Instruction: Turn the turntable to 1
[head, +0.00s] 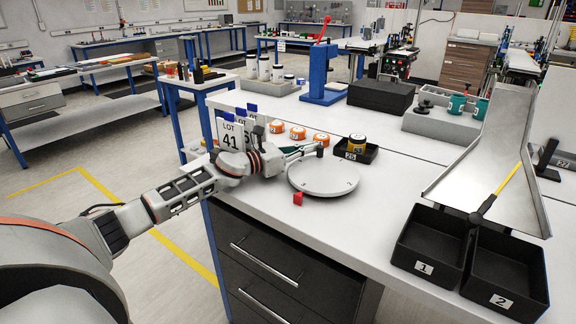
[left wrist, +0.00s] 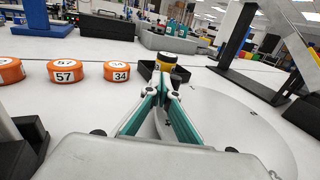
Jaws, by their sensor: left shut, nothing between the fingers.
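The turntable (head: 325,181) is a round pale disc on the white bench, with small dark marks around its rim that are too small to read. A short dark peg (head: 320,151) stands at its far edge. A red wedge-shaped marker (head: 298,199) sits on the bench at its near edge. My left gripper (head: 309,151) is at the far left edge of the disc, beside the peg; I cannot tell if they touch. In the left wrist view its teal-sided fingers (left wrist: 165,88) are together and empty, with the disc (left wrist: 240,112) to their right. My right gripper is not in view.
Several orange round containers (head: 298,133) stand behind the turntable. A small black tray (head: 371,157) holds a yellow jar (head: 356,143). Lot cards (head: 231,136) stand behind my left wrist. Two black bins (head: 428,242) and a metal chute (head: 510,205) are at the right. The bench right of the turntable is clear.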

